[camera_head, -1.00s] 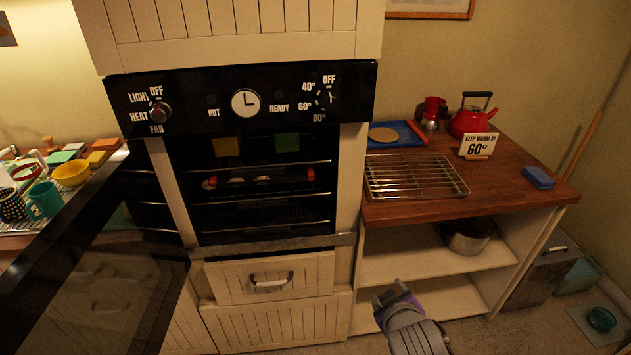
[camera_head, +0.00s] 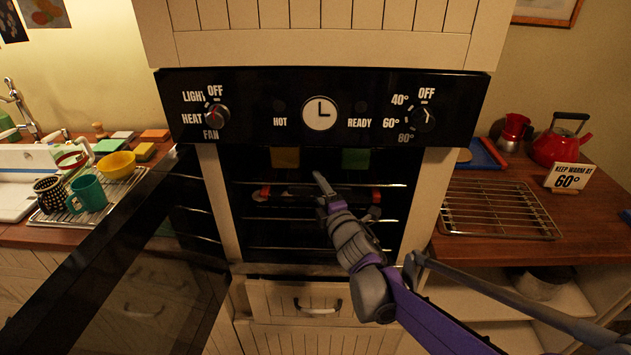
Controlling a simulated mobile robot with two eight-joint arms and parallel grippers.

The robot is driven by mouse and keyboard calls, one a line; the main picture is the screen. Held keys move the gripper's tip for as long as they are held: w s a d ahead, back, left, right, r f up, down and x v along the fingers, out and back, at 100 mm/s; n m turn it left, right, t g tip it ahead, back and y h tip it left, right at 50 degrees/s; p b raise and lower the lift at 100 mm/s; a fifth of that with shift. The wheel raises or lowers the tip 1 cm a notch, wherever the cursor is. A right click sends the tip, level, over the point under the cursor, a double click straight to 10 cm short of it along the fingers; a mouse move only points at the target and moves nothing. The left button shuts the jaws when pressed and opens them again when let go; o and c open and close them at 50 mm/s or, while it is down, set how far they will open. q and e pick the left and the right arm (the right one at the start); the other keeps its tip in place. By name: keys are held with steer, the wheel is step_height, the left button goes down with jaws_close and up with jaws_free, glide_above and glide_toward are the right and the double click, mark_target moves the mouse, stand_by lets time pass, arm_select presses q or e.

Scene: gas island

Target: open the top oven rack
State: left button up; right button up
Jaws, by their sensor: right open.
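The oven (camera_head: 228,205) stands open in the middle, its dark glass door (camera_head: 120,262) swung out to the left. The top oven rack (camera_head: 262,183) shows as a thin bright bar across the upper cavity, with more rack bars lower down. A dark item with red ends (camera_head: 264,194) is inside, just below the top bar and partly hidden by my gripper. My right gripper (camera_head: 322,184) is open at the oven mouth, its tips overlapping the top bar in the picture. I cannot tell whether it touches the bar. My left gripper is out of view.
A drawer (camera_head: 300,300) lies below the oven. Cups and a yellow bowl (camera_head: 116,164) stand on the left counter, behind the door.

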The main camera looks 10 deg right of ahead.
steer(key=shift+w+a, duration=0.15)
steer(key=shift+w, duration=1.25)
steer(key=shift+s, duration=0.15)
jaws_close()
steer(key=shift+s+f, duration=0.1)
